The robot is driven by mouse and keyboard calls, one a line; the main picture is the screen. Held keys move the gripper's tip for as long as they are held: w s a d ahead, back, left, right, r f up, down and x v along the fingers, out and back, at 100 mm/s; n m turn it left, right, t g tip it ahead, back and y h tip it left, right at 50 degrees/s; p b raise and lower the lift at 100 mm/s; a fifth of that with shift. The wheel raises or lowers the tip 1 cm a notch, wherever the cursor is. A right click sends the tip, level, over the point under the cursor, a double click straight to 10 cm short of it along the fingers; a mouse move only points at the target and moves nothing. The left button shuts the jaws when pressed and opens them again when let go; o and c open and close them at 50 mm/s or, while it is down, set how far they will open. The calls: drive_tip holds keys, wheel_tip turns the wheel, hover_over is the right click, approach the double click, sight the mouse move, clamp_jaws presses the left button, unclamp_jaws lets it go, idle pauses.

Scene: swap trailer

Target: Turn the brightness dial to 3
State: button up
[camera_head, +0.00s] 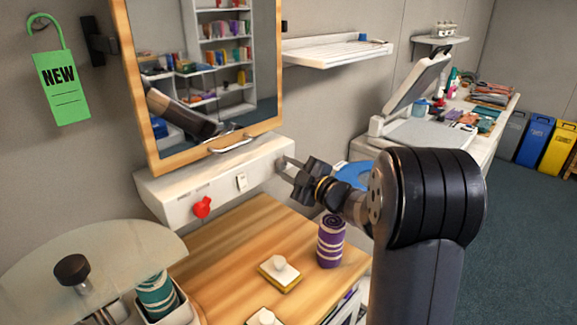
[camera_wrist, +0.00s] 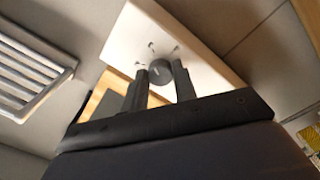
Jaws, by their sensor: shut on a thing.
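The brightness dial (camera_wrist: 159,69) is a small grey round knob with a pale pointer mark. It sits on a white box (camera_wrist: 201,55), and several short tick marks lie around its rim; I cannot read any numbers. My gripper (camera_wrist: 164,78) has its two dark fingers shut on the dial, one at each side. In the head view, my gripper (camera_head: 287,169) reaches the right end of the white box (camera_head: 180,188) under the mirror. The dial is small and largely hidden there.
A red knob (camera_head: 202,207) and a white switch (camera_head: 241,182) are on the same box. The wood-framed mirror (camera_head: 278,75) stands above it. Below, a wooden top (camera_head: 225,262) holds a purple striped roll (camera_head: 331,242) and a white-knobbed block (camera_head: 279,272).

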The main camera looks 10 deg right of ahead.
drive_tip(key=shift+m, duration=0.3)
drive_tip(key=o, duration=1)
drive_tip(key=b+v, duration=0.1)
drive_tip(key=v, duration=0.9)
drive_tip(key=shift+s+d, duration=0.25)
drive_tip(key=shift+s, duration=0.1)
drive_tip(key=shift+f, duration=0.1)
drive_tip(key=p+x, duration=0.1)
drive_tip(key=x, duration=1)
